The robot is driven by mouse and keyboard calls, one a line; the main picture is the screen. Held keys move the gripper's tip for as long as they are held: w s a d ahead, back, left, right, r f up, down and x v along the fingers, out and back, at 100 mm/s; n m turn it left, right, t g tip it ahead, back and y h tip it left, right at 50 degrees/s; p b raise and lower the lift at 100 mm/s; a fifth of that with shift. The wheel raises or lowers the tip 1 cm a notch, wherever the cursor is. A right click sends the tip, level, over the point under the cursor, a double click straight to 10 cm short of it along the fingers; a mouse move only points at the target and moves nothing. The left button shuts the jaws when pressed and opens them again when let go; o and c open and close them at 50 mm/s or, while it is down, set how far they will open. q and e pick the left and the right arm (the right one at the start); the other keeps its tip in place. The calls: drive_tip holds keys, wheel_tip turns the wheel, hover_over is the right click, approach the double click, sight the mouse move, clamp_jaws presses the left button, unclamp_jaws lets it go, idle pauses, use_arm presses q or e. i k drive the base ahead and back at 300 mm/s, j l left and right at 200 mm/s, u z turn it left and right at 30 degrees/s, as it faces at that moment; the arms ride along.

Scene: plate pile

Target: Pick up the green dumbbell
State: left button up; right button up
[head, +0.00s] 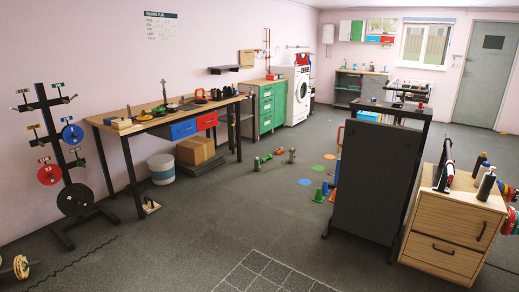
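A small green object (257,164) that looks like a dumbbell lies on the grey floor near the middle of the head view, beyond the workbench's right end. It is too small to tell its shape surely. Small red and green items (291,154) lie or stand just right of it. Another dumbbell (20,266), with yellowish ends, is partly cut off at the lower left edge. Neither of my grippers shows in the view.
A workbench (100,121) runs along the left wall, with a weight rack (75,200) at its near end. A dark panel stand (375,175) and a wooden drawer cabinet (445,240) stand at right. The middle floor is open, with coloured discs (305,182) and a green cone (319,195).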

sight(269, 157)
drive_tip(key=i, duration=2.9)
